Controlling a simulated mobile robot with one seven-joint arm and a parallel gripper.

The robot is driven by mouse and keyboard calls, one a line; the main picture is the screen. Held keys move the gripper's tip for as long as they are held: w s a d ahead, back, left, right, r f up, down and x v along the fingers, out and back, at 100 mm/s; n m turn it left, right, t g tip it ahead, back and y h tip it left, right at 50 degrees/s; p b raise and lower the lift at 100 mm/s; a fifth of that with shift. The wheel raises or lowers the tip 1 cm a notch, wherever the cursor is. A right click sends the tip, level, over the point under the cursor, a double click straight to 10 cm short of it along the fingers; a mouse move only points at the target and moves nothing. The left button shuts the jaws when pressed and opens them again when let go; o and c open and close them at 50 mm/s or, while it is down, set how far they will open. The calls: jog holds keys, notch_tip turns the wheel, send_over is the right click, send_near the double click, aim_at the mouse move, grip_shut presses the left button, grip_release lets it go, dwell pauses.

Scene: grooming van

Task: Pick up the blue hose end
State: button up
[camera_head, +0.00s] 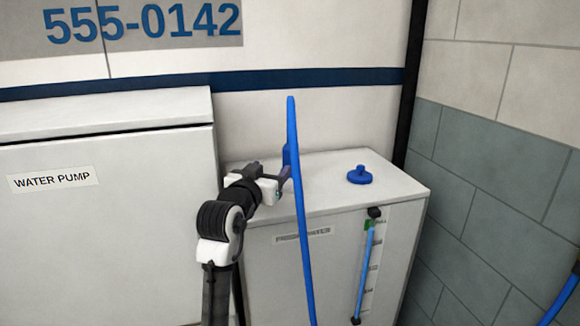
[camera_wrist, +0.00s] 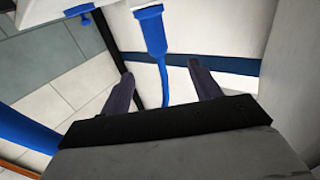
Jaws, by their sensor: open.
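The blue hose (camera_head: 301,225) rises from the bottom of the head view to a tip above the white tank and passes in front of my gripper (camera_head: 284,178). A wider blue piece behind the hose, beside my gripper, looks like the blue hose end (camera_head: 287,154). In the wrist view the hose end (camera_wrist: 151,32) is a flared blue fitting, with thin hose running from it into the gap between my fingers. My gripper (camera_wrist: 160,84) is open, with one dark finger on each side of that hose. I cannot tell whether either finger touches it.
The white fresh water tank (camera_head: 400,190) has a blue cap (camera_head: 359,175) on top and a blue level tube (camera_head: 365,270) in front. The white water pump cabinet (camera_head: 100,230) stands left. Another blue hose (camera_head: 562,297) is at the lower right. The van wall is close behind.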

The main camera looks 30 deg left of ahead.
aim_at(288, 154)
jog(key=w, duration=0.2)
jog(key=w+p, duration=0.1)
jog(key=w, duration=0.2)
jog(key=w+a+p, duration=0.1)
jog(key=w, duration=0.2)
jog(key=shift+w, duration=0.2)
jog(key=shift+w+d+r+p, duration=0.15)
jog(key=shift+w+p, duration=0.25)
jog(key=shift+p, duration=0.2)
jog(key=w+p, duration=0.2)
jog(key=w, duration=0.1)
jog(key=shift+w, duration=0.25)
jog(key=shift+w+f, duration=0.2)
jog(key=shift+w, duration=0.2)
jog(key=c, duration=1.2)
jog(key=shift+c, duration=0.5)
notch_tip(288, 154, up, 20)
jog(key=b, duration=0.3)
